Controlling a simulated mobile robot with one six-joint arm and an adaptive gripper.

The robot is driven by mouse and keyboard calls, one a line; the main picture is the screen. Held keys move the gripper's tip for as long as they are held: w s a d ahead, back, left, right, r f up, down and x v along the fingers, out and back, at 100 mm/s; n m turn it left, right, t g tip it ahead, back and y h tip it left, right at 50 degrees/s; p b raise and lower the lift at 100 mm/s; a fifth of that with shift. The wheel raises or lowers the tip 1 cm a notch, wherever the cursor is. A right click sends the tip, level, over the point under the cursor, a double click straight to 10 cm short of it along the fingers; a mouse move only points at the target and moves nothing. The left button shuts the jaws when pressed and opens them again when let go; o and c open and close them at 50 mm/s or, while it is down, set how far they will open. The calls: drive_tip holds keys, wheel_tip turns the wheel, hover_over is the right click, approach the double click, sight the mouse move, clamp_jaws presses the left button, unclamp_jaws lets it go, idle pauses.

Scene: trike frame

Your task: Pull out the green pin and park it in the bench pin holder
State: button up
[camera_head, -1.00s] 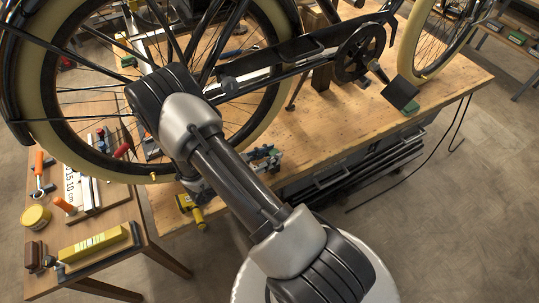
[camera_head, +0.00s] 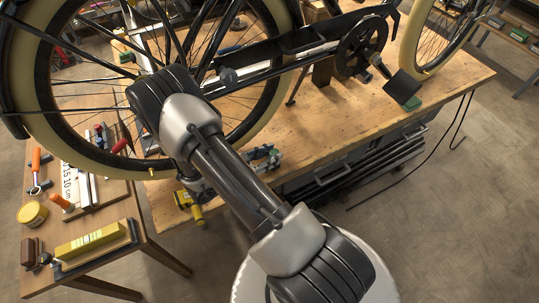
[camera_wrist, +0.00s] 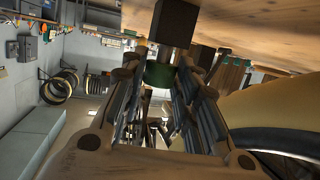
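In the wrist view my gripper (camera_wrist: 161,82) has its two fingers spread to left and right of a dark green rounded piece (camera_wrist: 160,75), likely the green pin's head. I cannot tell whether the fingers touch it. A dark square block (camera_wrist: 173,22) shows just above the green piece, close to the wooden surface. In the head view my arm covers the gripper's work spot, so the gripper and the pin are hidden there. I cannot make out the bench pin holder with certainty.
The trike frame's pale-tyred wheel (camera_head: 267,113) stands close to my arm; its tyre also shows in the wrist view (camera_wrist: 270,105). The workbench (camera_head: 330,125) lies behind.

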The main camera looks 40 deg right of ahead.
drive_tip(key=o, duration=0.4)
drive_tip(key=shift+o, duration=0.2)
drive_tip(key=v, duration=1.2)
drive_tip(key=shift+s, duration=0.1)
